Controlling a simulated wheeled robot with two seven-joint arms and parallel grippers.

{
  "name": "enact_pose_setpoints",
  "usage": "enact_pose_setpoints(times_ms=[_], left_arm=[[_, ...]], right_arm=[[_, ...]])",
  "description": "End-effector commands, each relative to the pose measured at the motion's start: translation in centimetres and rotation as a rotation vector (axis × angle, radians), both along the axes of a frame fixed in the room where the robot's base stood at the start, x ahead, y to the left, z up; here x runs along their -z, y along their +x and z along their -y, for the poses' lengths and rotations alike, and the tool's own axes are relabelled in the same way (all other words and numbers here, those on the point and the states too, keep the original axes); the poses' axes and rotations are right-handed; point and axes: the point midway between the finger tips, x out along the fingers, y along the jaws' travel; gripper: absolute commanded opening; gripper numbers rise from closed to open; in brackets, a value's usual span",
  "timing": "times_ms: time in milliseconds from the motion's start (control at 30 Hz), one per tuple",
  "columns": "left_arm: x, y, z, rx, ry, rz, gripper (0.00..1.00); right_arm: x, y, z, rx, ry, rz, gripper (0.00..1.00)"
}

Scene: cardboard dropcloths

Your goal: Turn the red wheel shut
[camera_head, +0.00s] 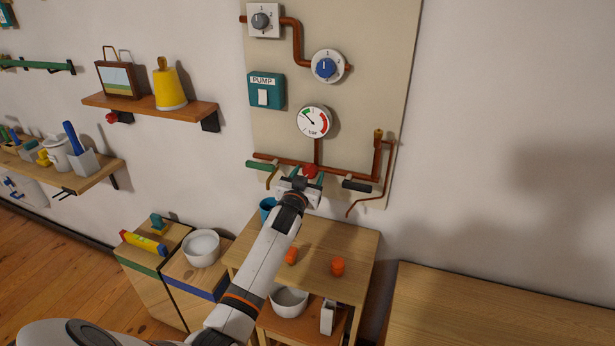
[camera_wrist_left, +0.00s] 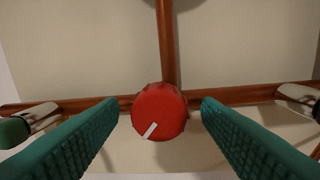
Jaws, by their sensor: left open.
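The red wheel (camera_wrist_left: 160,111) sits on the copper pipe junction in the middle of the left wrist view, with a white mark pointing to its lower left. In the head view the red wheel (camera_head: 310,170) shows just above my left gripper (camera_head: 300,183), which hides part of it. In the left wrist view my left gripper (camera_wrist_left: 158,128) is open, its two green fingers on either side of the wheel. A gap shows between each finger and the wheel, and I see no contact. My right gripper is in no view.
A green-handled lever (camera_head: 260,165) and a black-handled lever (camera_head: 356,186) flank the wheel on the copper pipe. A pressure gauge (camera_head: 313,122) is above it. Below stands a wooden table (camera_head: 345,240) with orange objects and a blue cup (camera_head: 267,207).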

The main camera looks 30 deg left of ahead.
Motion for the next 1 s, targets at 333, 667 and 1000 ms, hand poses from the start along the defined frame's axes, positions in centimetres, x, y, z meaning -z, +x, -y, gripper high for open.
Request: enact_pose_setpoints(times_ms=[333, 667, 1000], left_arm=[[0.03, -0.04, 0.0, 0.0, 0.0, -0.001, 0.14], [0.09, -0.04, -0.01, 0.0, 0.048, -0.013, 0.14], [0.23, -0.05, -0.01, -0.001, 0.282, -0.07, 0.14]], right_arm=[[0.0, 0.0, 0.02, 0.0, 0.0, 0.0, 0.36], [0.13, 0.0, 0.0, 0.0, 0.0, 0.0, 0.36], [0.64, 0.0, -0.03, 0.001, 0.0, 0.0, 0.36]])
